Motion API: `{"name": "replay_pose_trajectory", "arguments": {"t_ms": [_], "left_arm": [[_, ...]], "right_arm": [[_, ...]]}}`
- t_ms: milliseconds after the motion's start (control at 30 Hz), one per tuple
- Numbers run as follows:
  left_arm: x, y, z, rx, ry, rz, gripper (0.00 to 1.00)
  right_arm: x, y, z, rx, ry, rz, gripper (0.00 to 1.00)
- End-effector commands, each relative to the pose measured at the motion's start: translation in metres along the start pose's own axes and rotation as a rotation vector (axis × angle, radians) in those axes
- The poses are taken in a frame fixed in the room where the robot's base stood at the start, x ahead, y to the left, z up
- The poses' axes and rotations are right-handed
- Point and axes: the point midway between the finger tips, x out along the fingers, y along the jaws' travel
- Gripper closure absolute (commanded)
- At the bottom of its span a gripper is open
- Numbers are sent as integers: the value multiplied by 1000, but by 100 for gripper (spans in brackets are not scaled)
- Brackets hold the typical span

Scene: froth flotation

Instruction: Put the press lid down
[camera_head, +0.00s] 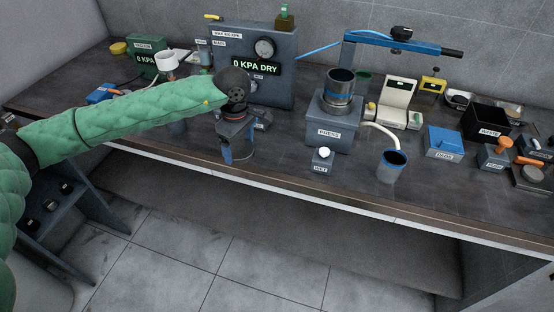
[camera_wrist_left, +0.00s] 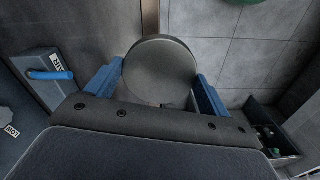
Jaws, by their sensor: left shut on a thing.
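My left gripper (camera_head: 237,150) hangs over the front part of the bench, left of the press (camera_head: 330,134). In the left wrist view its two blue fingers (camera_wrist_left: 160,92) are shut on a round dark grey disc, which looks like the press lid (camera_wrist_left: 160,68). In the head view the held disc is mostly hidden by the gripper and hard to make out. The press is a grey box labelled PRESS with a dark open cylinder (camera_head: 341,88) with a blue band on top. My right gripper is in neither view.
A blue lever arm (camera_head: 400,46) stands behind the press. A small WET block (camera_head: 322,161) and a grey cup (camera_head: 392,167) with a blue rim stand near the front edge. A large gauge panel (camera_head: 225,45) stands behind my gripper. Bare bench lies between gripper and press.

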Motion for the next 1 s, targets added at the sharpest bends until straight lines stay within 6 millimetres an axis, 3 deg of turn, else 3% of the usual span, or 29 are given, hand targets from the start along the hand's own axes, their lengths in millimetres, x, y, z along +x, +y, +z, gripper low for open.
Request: {"name": "replay_pose_trajectory", "arguments": {"t_ms": [733,1000], "left_arm": [[-23,32,106,-1151,-5,2,53],[-34,40,143,-1571,-14,1,53]], "right_arm": [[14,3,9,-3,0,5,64],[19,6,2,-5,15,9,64]]}}
